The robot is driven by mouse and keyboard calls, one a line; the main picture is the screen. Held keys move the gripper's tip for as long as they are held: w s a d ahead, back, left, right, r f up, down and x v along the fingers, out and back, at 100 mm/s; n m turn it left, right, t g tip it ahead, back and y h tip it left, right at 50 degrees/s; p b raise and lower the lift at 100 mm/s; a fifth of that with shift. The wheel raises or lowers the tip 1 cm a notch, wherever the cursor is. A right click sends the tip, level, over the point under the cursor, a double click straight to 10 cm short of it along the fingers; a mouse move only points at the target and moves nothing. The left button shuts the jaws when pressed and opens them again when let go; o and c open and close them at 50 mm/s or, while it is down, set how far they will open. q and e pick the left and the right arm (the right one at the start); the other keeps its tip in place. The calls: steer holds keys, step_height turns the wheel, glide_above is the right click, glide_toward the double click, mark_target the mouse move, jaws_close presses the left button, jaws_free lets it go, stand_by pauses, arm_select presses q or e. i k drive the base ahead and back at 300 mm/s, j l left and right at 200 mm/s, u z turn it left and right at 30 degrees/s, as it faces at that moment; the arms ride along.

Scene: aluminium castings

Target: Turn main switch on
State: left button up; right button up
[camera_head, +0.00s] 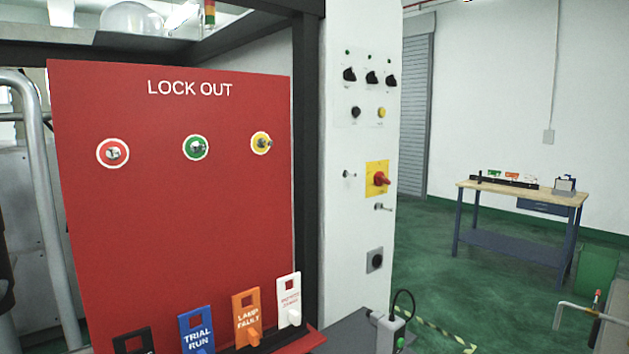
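What looks like the main switch (378,181) is a red knob on a yellow square plate. It sits on the white control panel (340,225), right of the red lockout board. The knob sticks out toward the right; I cannot tell its on or off position from here. Small metal pegs or keys stick out of the panel to its left and below it on the right. Nothing covers the knob. Neither of my grippers is in view.
The red LOCK OUT board (180,240) carries three ringed locks above and several tags along its bottom ledge. Black selector knobs (371,77) sit above the switch. A grey box with a cable (388,332) stands below. A workbench (522,193) stands far right, with open green floor before it.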

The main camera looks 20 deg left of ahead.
mark_target(379, 178)
steer(key=u, duration=0.15)
steer(key=i+l+u, duration=0.55)
steer(key=l, duration=0.35)
steer(key=i, duration=0.1)
